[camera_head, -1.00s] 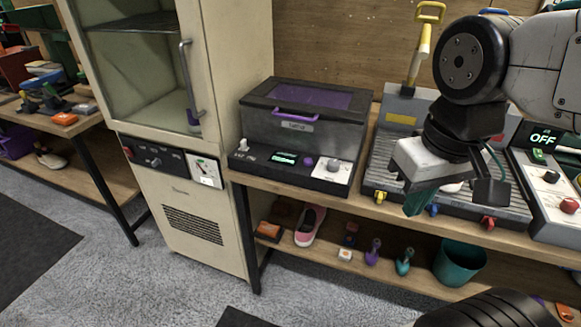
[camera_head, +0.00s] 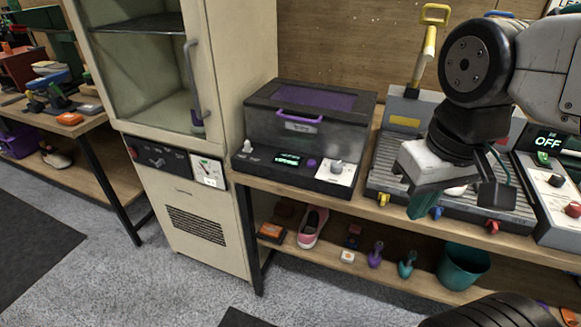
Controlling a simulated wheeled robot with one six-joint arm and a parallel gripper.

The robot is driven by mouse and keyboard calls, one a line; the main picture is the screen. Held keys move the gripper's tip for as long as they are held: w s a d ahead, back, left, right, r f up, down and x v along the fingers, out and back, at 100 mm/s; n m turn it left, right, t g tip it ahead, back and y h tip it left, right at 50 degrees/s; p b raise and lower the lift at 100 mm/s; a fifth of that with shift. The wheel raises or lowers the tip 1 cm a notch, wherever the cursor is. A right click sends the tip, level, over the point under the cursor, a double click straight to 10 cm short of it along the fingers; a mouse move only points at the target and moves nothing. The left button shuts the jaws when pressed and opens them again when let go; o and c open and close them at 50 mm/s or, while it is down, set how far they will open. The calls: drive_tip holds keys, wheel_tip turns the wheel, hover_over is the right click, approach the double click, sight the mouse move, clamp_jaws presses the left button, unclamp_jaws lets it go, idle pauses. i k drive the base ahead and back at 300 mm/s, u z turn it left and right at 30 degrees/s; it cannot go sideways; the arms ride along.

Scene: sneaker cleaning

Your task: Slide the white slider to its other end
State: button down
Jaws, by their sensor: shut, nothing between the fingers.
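A small white upright control (camera_head: 247,147) stands at the left end of the front panel of a grey box with a purple-topped lid (camera_head: 310,98). It looks like the white slider, but its track is too small to make out. A paler knob (camera_head: 337,167) sits on a white plate at the panel's right end. My gripper (camera_head: 422,205) hangs well to the right of the box, in front of a ribbed grey tray (camera_head: 385,175). Its dark green fingers are shut and empty, apart from both controls.
A cream cabinet (camera_head: 185,190) with a handled door stands left of the box. A control unit reading OFF (camera_head: 548,142) is at the right. The lower shelf holds a pink shoe (camera_head: 312,227) and a teal bucket (camera_head: 463,270). Grey floor is open at the front left.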

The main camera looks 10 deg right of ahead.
sight(247, 148)
drive_tip(key=u, duration=0.4)
drive_tip(key=k, duration=1)
drive_tip(key=u, duration=1.1)
drive_tip(key=i, duration=0.9)
drive_tip(key=z, duration=0.85)
drive_tip(key=i, duration=0.75)
drive_tip(key=z, duration=0.65)
